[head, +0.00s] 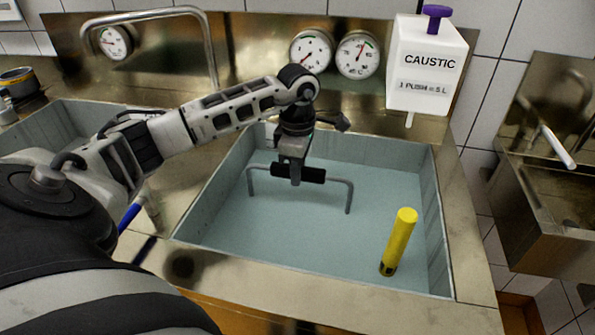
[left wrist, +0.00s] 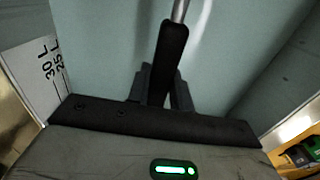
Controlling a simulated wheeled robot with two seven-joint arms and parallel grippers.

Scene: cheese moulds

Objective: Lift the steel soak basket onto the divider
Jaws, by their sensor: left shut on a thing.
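The steel soak basket shows only as its grey bail handle (head: 349,190) with a black grip sleeve, standing up out of the blue-green liquid in the right-hand basin. The basket's body is hidden under the liquid. My left gripper (head: 296,178) points down and is shut on the black sleeve. In the left wrist view the black sleeve (left wrist: 173,50) runs up between the fingers (left wrist: 158,85). The steel divider (head: 188,170) lies between the two basins, left of the gripper and partly behind my arm. My right gripper is not in view.
A yellow cylinder (head: 399,242) stands in the basin's front right. A white caustic dispenser (head: 427,65) hangs at the back right. Dials (head: 310,51) and a curved tap (head: 211,55) are at the back. A volume scale (left wrist: 42,70) marks the basin wall.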

